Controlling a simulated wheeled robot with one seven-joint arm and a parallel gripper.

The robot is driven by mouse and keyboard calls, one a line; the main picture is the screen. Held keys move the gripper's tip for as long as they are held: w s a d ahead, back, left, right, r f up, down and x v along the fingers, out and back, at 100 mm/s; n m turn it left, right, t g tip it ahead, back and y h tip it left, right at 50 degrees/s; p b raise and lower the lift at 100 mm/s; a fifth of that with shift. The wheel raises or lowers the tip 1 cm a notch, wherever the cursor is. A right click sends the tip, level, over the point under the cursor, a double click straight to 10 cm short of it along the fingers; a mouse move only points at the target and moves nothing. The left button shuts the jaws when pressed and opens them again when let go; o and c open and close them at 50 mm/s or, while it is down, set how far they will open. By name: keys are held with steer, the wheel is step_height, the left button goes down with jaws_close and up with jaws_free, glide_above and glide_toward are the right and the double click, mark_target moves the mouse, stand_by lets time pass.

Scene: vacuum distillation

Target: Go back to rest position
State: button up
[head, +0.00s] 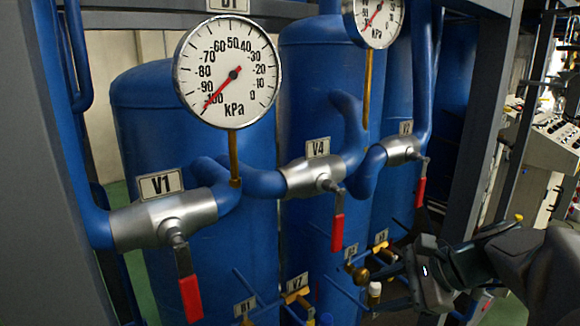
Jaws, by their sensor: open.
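My gripper (388,275) is at the lower right, dark and partly lost against the pipes behind it. Its fingers point left and are open, and I see nothing held between them. It appears close to the small lower valves, though I cannot tell the exact gap. The valve V1 (165,220) is at the left with its red handle (190,298) hanging down. The valve V4 (310,178) is in the middle, and its red handle (337,232) hangs down. The valve V2 (402,150) is further back, its red handle (420,192) also down.
A large pressure gauge (227,72) has its red needle near -100 kPa. A second gauge (377,15) is cut by the top edge. Blue tanks (150,115) stand behind the pipes. A grey frame post (487,120) stands behind my arm. A control console (550,140) is at far right.

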steer(key=s+a+f+n+h, duration=0.1)
steer(key=s+f+n+h, duration=0.2)
steer(key=n, duration=0.5)
steer(key=s+a+f+n+g+h, duration=0.1)
steer(key=s+f+n+h, duration=0.3)
steer(key=s+n, duration=0.4)
steer(key=shift+a+n+h, duration=0.25)
steer(key=shift+n+h, duration=0.35)
steer(key=shift+h, duration=0.1)
